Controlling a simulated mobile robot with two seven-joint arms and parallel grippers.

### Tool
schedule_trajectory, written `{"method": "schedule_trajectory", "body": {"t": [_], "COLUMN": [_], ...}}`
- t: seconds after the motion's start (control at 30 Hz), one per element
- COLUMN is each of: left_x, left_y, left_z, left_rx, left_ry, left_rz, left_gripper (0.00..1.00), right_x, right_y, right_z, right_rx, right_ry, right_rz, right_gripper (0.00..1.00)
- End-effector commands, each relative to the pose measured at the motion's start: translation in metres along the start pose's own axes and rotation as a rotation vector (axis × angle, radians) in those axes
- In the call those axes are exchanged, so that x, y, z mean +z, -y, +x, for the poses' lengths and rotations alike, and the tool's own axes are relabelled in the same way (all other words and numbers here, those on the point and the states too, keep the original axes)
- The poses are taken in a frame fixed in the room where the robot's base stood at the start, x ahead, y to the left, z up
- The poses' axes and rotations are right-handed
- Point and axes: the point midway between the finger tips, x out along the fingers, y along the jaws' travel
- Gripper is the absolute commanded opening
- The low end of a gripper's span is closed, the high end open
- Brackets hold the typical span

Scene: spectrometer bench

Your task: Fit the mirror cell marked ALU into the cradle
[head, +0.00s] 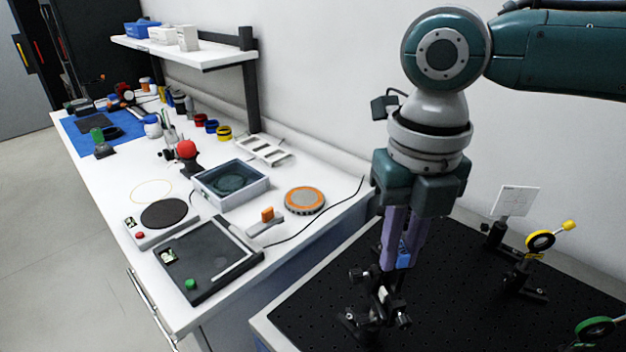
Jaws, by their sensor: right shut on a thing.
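My right gripper (404,262) points down over the black breadboard, with its purple fingers shut on a small blue part (404,255). The fingers hide most of this part, and I cannot read any ALU mark on it. Directly below the fingertips stands a black mount with knobs (378,308), perhaps the cradle. I cannot tell whether the blue part touches it. A yellow-rimmed cell with a yellow knob (540,240) sits on another mount at the right. A green-rimmed cell (595,328) shows at the lower right edge. My left gripper is not in view.
The black breadboard (460,300) has bare room between the mounts. A white square card (515,201) stands at its back. The white bench on the left holds a grey tray (231,184), an orange-topped disc (304,200), a dark panel (205,262) and a cable.

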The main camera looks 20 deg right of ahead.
Motion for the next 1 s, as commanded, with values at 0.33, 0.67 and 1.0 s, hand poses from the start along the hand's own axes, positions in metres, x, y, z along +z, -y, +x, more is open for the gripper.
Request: {"method": "schedule_trajectory", "body": {"t": [0.33, 0.67, 1.0], "left_x": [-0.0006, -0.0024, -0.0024], "left_y": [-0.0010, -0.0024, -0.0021], "left_z": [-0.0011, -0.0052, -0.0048], "left_rx": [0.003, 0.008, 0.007], "left_ry": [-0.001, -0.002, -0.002], "left_rz": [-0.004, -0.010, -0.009], "left_gripper": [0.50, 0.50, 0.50], "right_x": [0.0000, 0.0004, 0.0002], "right_y": [0.0000, 0.0004, 0.0004], "right_z": [-0.0008, -0.0006, -0.0001], "right_rx": [0.001, 0.009, 0.008], "right_ry": [0.000, 0.001, 0.000], "right_rz": [0.001, 0.001, 0.001], "right_gripper": [0.00, 0.00, 0.00]}}
